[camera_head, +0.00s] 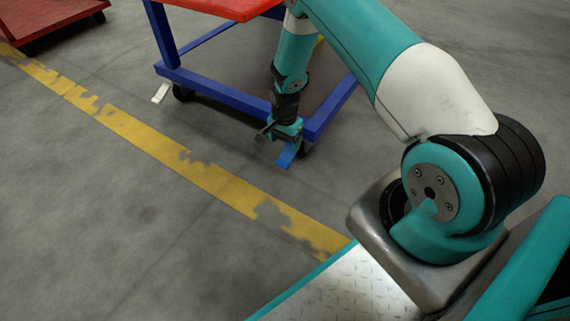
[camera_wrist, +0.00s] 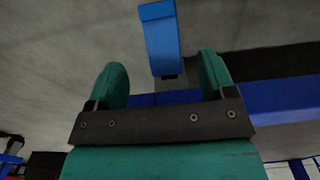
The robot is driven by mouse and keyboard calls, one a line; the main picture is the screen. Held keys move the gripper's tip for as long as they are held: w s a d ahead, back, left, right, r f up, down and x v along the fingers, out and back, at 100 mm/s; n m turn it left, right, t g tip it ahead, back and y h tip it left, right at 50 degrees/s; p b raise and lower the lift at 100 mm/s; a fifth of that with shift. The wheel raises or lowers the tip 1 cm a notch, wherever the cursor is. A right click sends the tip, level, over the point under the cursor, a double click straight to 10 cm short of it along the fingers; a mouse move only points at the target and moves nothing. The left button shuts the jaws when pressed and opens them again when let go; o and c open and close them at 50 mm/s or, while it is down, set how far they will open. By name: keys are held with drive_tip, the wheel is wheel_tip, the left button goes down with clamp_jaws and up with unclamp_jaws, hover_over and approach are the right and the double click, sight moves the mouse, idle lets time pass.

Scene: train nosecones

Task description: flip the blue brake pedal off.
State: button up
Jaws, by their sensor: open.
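The blue brake pedal (camera_head: 287,155) sticks out low beside a caster at the near corner of the blue-framed cart (camera_head: 215,85). My gripper (camera_head: 278,134) points down right at the pedal, close to it. In the wrist view the pedal (camera_wrist: 162,42) is a bright blue slab beyond my two teal fingers, roughly centred between them. My gripper (camera_wrist: 161,72) is open, with nothing between the fingers. I cannot tell whether a finger touches the pedal. The caster is mostly hidden behind my gripper.
A white pedal (camera_head: 160,93) sits by the cart's left caster (camera_head: 183,93). The cart has a red top (camera_head: 225,8). Another red cart (camera_head: 50,18) stands at the far left. A worn yellow line (camera_head: 150,140) crosses the floor. The floor left of my gripper is clear.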

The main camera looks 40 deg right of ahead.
sight(285, 159)
wheel_tip(285, 159, down, 10)
drive_tip(key=b, duration=0.4)
drive_tip(key=shift+r, duration=0.25)
